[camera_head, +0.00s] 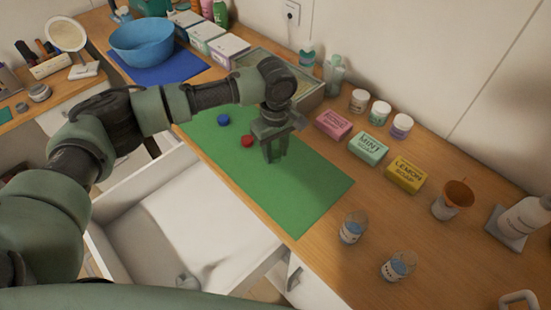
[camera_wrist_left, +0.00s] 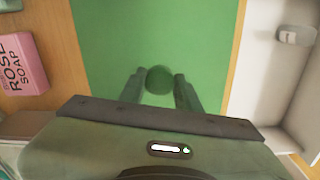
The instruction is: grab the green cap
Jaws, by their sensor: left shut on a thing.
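The green cap (camera_wrist_left: 158,80) shows in the left wrist view as a dark green disc between my fingertips, over the green mat (camera_wrist_left: 205,40). My left gripper (camera_head: 273,158) points down over the green mat (camera_head: 310,205) in the head view. In the left wrist view the left gripper (camera_wrist_left: 160,84) has a finger on each side of the cap and is shut on it. I cannot make out the cap in the head view. A blue cap (camera_head: 223,120) and a red cap (camera_head: 247,141) lie on the mat, left of the gripper. My right gripper is not in view.
Pink (camera_head: 334,124), mint (camera_head: 369,148) and lemon (camera_head: 406,175) soap boxes stand right of the mat, with small jars behind. Two clear jars (camera_head: 353,228) (camera_head: 397,266) stand near the front edge. An open white drawer (camera_head: 190,225) lies below the counter.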

